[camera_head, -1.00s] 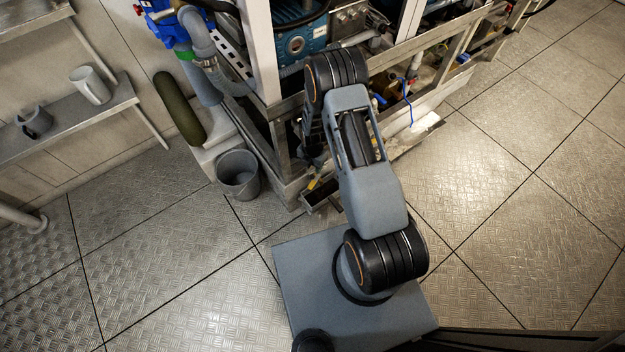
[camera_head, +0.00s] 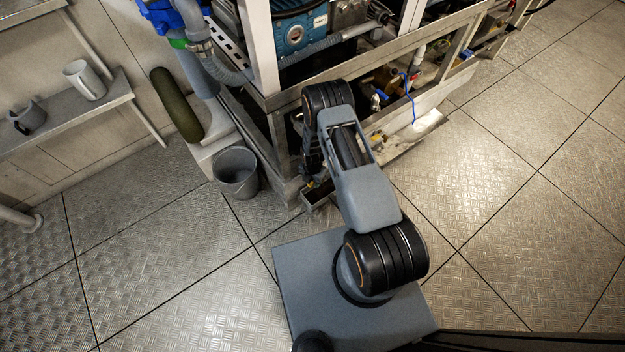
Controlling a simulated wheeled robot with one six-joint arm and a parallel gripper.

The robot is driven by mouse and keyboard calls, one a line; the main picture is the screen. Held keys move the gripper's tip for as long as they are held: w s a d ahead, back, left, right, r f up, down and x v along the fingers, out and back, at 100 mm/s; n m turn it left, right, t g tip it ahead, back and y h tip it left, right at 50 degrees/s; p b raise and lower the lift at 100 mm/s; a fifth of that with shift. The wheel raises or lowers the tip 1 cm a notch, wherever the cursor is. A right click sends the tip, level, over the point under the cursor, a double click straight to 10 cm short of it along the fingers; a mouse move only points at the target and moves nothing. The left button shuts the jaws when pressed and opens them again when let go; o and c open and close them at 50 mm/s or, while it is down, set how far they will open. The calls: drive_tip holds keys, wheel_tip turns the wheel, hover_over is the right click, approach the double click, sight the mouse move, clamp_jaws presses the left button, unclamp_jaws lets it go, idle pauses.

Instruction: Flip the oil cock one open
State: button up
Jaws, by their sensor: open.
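I cannot tell for sure which fitting is oil cock one. A small yellow part (camera_head: 312,184) shows low at the frame's near corner, just above a small metal tray (camera_head: 321,196), partly behind my arm. Another yellow part (camera_head: 376,137) shows right of my arm, and a blue-handled valve (camera_head: 380,95) with brassy fittings sits inside the frame above it. My arm reaches up from its base to the near corner of the machine and folds downward there. My gripper's fingers are hidden behind my arm links, so I see no contact with any valve.
The metal frame (camera_head: 276,150) of the machine stands close around my wrist. A grey bucket (camera_head: 237,172) stands on the floor left of it. A blue cable (camera_head: 412,100) hangs over the right side rail. The floor to the right is clear.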

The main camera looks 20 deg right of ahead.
clamp_jaws()
idle(0.5)
